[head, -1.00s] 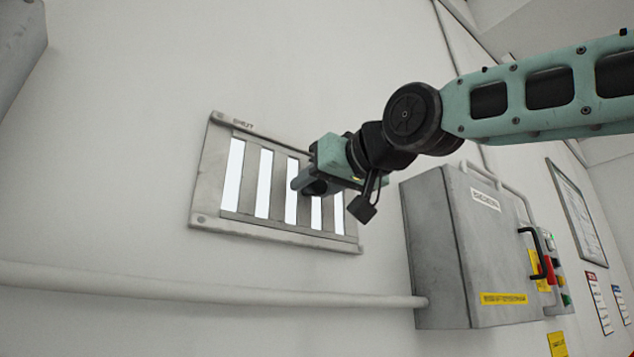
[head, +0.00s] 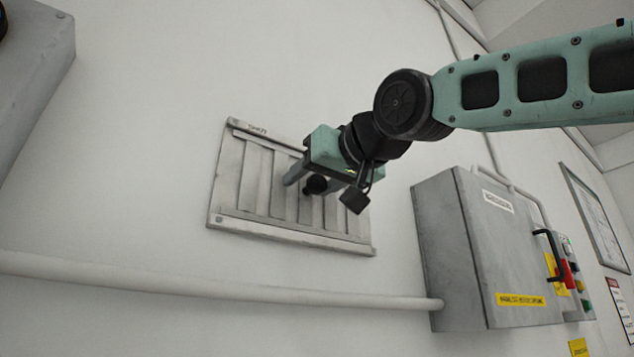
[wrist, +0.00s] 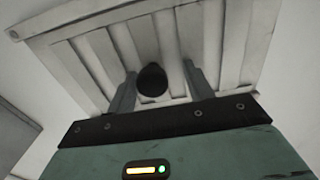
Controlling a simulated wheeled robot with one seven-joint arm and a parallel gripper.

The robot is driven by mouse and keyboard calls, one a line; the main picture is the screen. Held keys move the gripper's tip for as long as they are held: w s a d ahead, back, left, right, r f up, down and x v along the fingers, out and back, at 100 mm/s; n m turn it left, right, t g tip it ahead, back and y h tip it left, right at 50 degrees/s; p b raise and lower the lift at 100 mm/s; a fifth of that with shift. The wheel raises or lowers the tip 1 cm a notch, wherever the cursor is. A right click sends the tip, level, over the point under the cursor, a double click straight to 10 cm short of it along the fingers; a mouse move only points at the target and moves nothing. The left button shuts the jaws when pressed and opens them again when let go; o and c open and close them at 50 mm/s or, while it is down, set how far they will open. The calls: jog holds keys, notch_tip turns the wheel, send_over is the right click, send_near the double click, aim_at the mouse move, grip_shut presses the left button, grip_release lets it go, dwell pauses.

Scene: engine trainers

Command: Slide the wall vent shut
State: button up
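The wall vent (head: 243,180) is a grey metal frame with upright slats, mounted on the white wall. No bright slots show between its slats, so it looks shut. It fills the top of the wrist view (wrist: 95,55). A round black knob (head: 316,185) stands out from the slats and also shows in the wrist view (wrist: 152,80). My gripper (head: 311,182) is at the vent, with one finger on each side of the knob. In the wrist view, gaps show between the knob and both fingers (wrist: 158,88), so the gripper is open around it.
A grey control box (head: 475,250) with a black handle and coloured buttons is on the wall right of the vent. A pipe (head: 200,288) runs along the wall below. Another grey box (head: 38,80) is at upper left.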

jog(key=shift+w+d, duration=0.1)
jog(key=shift+d, duration=0.05)
jog(key=shift+s+d+f, duration=0.1)
jog(key=shift+s+d, duration=0.05)
jog(key=shift+s, duration=0.1)
jog(key=b+v, duration=0.8)
jog(key=v, duration=0.8)
jog(key=shift+s+d+b, duration=0.25)
jog(key=shift+s+b, duration=0.05)
jog(key=shift+b, duration=0.05)
